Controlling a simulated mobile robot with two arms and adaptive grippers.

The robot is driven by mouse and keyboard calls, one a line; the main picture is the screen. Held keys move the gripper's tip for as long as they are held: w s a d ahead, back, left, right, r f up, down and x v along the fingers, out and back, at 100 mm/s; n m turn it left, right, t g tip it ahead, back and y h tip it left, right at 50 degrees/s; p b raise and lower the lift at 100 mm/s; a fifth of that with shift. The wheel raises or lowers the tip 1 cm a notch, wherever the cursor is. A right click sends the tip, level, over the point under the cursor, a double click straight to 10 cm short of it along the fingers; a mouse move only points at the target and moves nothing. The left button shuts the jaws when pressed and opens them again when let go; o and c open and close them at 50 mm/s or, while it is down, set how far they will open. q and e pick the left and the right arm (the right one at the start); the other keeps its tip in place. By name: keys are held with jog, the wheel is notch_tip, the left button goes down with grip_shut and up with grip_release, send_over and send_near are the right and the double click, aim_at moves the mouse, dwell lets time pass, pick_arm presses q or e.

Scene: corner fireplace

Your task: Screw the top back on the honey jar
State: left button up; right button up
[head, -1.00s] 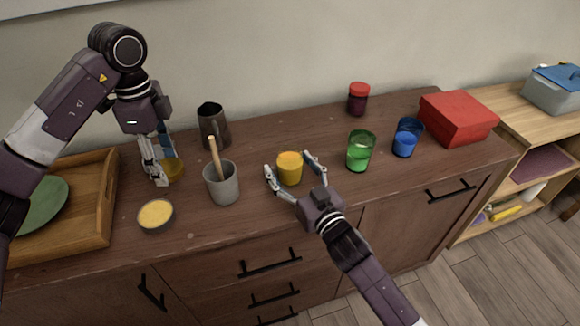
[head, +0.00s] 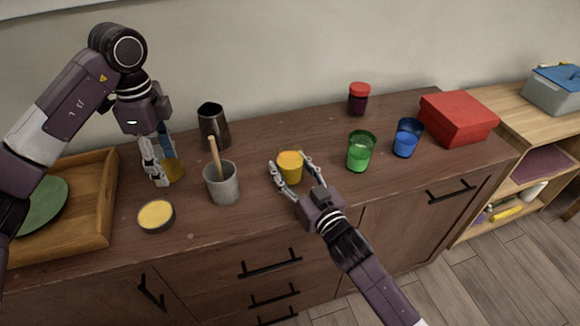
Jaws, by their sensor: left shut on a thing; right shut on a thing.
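My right gripper (head: 292,170) is shut on a small yellow-orange jar (head: 290,163), with a finger on each side. The jar stands upright on the counter near its middle. My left gripper (head: 161,165) points down at the left and is shut on a small amber thing (head: 174,171), close to the counter. The fingers hide part of that thing. I cannot tell for sure which of the two is the honey jar and which its top. A low round tin (head: 156,216) with a pale yellow face lies in front of my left gripper.
A grey cup (head: 222,187) with a wooden stick and a dark jug (head: 213,125) stand between my grippers. To the right are a green glass (head: 360,153), a blue glass (head: 406,139), a red-lidded jar (head: 358,99) and a red box (head: 457,117). A wooden tray (head: 101,195) is at left.

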pick_arm(q)
jog(key=shift+f+b, duration=0.45)
jog(key=shift+f, duration=0.05)
pick_arm(e)
jog(key=v, duration=1.8)
jog(key=shift+r, duration=0.15)
jog(key=o, duration=0.8)
grip_shut()
